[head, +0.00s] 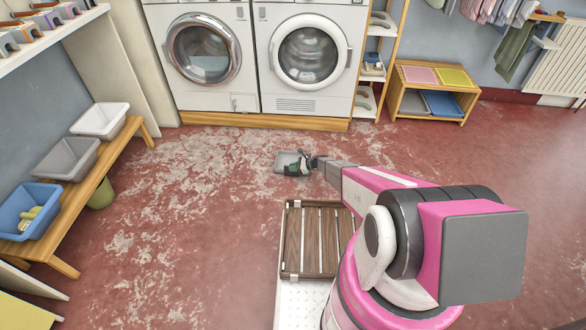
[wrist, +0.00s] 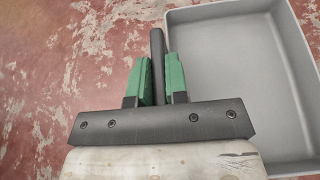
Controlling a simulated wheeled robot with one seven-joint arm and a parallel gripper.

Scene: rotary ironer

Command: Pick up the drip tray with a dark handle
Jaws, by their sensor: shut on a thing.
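The drip tray (head: 284,159) is a shallow grey rectangular tray, in the head view in front of the washing machines, low at the floor. Whether it touches the floor I cannot tell. In the wrist view the tray (wrist: 240,60) fills the right side and is empty. Its dark handle (wrist: 157,45) is a dark bar beside the tray's left wall. My gripper (wrist: 160,75) has green fingers shut on this handle, one on each side. In the head view my gripper (head: 299,165) covers the tray's right part.
Two front-loading machines (head: 305,50) stand on a wooden plinth behind the tray. A bench with several basins (head: 100,120) is at the left. A slatted wooden deck (head: 305,240) is nearer, on my base. The worn red floor around the tray is clear.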

